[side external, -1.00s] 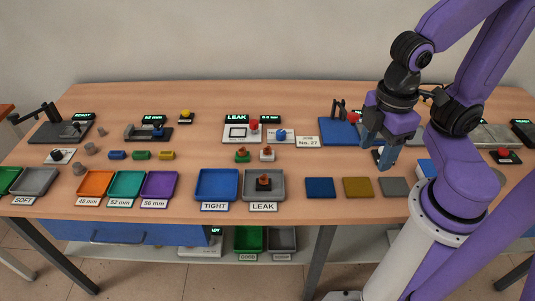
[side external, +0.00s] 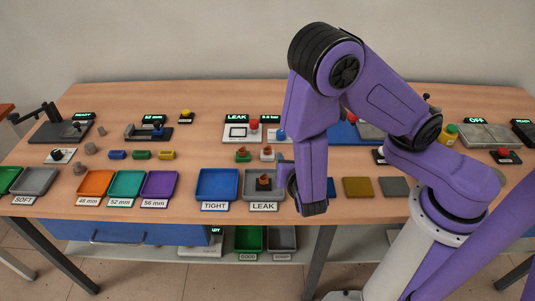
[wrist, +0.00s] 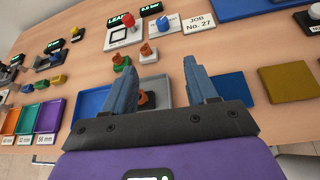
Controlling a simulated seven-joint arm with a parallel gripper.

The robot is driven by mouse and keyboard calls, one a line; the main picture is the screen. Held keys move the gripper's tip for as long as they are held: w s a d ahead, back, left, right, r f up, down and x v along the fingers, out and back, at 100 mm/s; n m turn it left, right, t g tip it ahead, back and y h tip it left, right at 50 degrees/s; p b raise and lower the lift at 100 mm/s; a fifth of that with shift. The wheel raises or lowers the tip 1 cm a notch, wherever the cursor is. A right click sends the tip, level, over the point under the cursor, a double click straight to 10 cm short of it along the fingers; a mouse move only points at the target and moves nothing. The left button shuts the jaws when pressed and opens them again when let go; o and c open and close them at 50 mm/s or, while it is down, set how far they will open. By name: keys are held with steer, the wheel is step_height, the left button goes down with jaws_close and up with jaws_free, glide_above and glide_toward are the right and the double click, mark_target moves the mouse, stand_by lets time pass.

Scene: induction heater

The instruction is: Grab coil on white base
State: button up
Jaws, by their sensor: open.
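A copper-coloured coil on a white base (side external: 267,153) stands on the table behind the grey LEAK tray. In the wrist view, the white-base coil (wrist: 148,56) is just beyond my fingertips, nearer the left finger. My gripper (wrist: 163,72) is open with nothing between its fingers. In the side view my arm largely hides the gripper, near the right side of the LEAK tray. A similar coil on a green base (side external: 242,155) stands just left of the white one. Another, on a dark base (side external: 263,183), sits in the LEAK tray.
The grey LEAK tray (side external: 280,194) and blue TIGHT tray (side external: 216,185) are at the front. Behind the coils are a LEAK display unit (side external: 237,133) with a red knob and a JOB No. 27 card (wrist: 198,24). Blue and yellow (side external: 358,187) mats lie right.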

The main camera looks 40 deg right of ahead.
step_height(320, 180, down, 3)
steer(key=a+n+t+y, duration=0.1)
steer(key=a+n+t, duration=0.1)
steer(key=n, duration=0.1)
glide_toward(269, 150)
steer(key=x, duration=0.9)
steer(key=shift+w+d+f, duration=0.1)
steer(key=shift+w, duration=0.25)
jaws_close()
